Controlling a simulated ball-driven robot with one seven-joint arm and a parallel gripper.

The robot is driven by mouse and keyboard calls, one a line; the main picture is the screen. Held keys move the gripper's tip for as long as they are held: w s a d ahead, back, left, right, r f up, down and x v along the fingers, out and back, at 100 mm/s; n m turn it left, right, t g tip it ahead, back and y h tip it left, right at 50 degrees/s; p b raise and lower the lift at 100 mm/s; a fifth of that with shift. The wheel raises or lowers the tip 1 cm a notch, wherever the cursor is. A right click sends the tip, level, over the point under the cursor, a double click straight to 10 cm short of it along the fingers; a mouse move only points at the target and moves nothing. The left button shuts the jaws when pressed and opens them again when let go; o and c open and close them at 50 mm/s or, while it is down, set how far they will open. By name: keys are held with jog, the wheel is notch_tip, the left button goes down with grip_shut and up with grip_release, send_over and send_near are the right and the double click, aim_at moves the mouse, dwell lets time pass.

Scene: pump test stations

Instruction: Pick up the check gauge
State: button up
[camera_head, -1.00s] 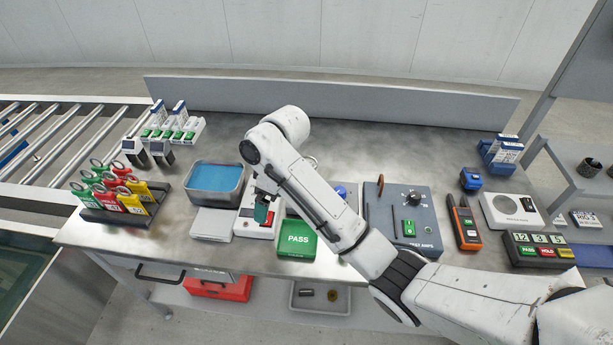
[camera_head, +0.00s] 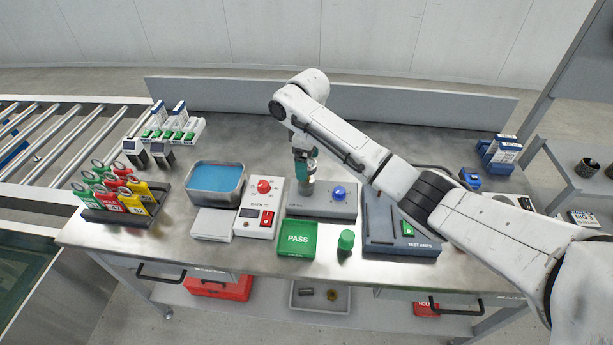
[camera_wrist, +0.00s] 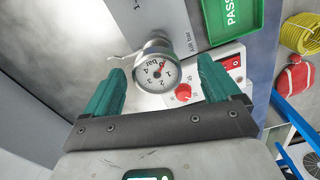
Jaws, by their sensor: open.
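The check gauge (camera_wrist: 156,72) is a round silver gauge with a white dial marked in bar and a red needle. In the wrist view it sits between the two teal fingertips of my gripper (camera_wrist: 160,78), with a gap on each side. In the head view the gauge (camera_head: 307,187) stands on the grey air unit (camera_head: 325,207), left of its blue knob. My gripper (camera_head: 304,166) is directly above it, open and empty. The fingers partly cover the gauge's upper part in the head view.
A white unit with a red knob (camera_head: 264,186) stands just left of the gauge. A green PASS box (camera_head: 298,238) and a green cap (camera_head: 346,240) are in front. A blue-filled tray (camera_head: 215,177) and a rack of coloured tags (camera_head: 118,212) are further left.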

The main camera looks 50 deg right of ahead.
aim_at(310, 181)
jog(key=shift+w+d+f+p, duration=0.1)
jog(key=shift+w+f+p, duration=0.15)
jog(key=shift+f, duration=1)
jog(key=shift+w+f+p, duration=0.1)
jog(key=shift+f+p, duration=0.1)
jog(key=shift+f, duration=1.05)
jog(key=c, duration=1.4)
